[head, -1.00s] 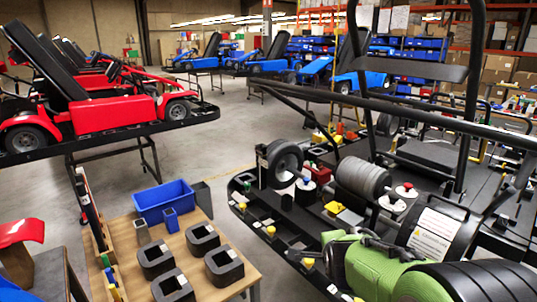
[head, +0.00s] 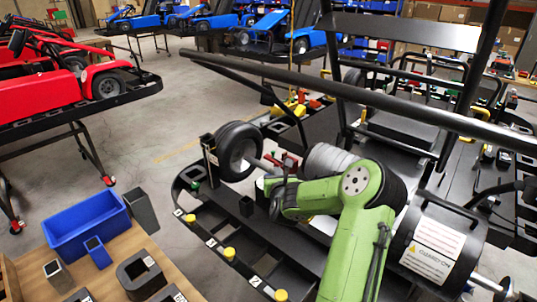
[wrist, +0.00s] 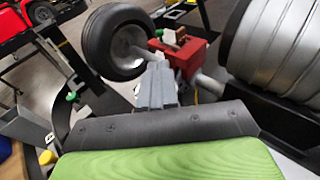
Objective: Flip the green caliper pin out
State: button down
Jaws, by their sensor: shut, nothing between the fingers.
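The red caliper (head: 291,161) sits beside the black wheel (head: 238,150) on the kart's axle. In the wrist view the caliper (wrist: 181,58) lies just beyond my gripper (wrist: 158,72), whose grey fingers are shut and hold nothing. A small green bit (wrist: 159,33) shows at the caliper's top far edge; it is too small to tell whether it is the pin or how far out it stands. The fingertips are close to the caliper's left side; I cannot tell if they touch. In the head view my green arm hides part of the caliper and the gripper.
A silver ribbed drum (wrist: 275,45) is right of the caliper. A green knob (wrist: 70,96) and yellow knobs (head: 229,253) sit on the black kart frame (head: 215,215). A long black bar (head: 330,88) crosses above. A blue bin (head: 85,228) stands on the table at lower left.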

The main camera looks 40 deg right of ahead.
aim_at(273, 153)
jog(key=x, duration=0.7)
jog(key=b+x, duration=0.1)
jog(key=x, duration=0.6)
jog(key=shift+w+d+f, duration=0.1)
jog(key=shift+f, duration=0.2)
jog(key=w, duration=0.3)
jog(key=shift+w+a+r, duration=0.1)
jog(key=shift+w+a, duration=0.1)
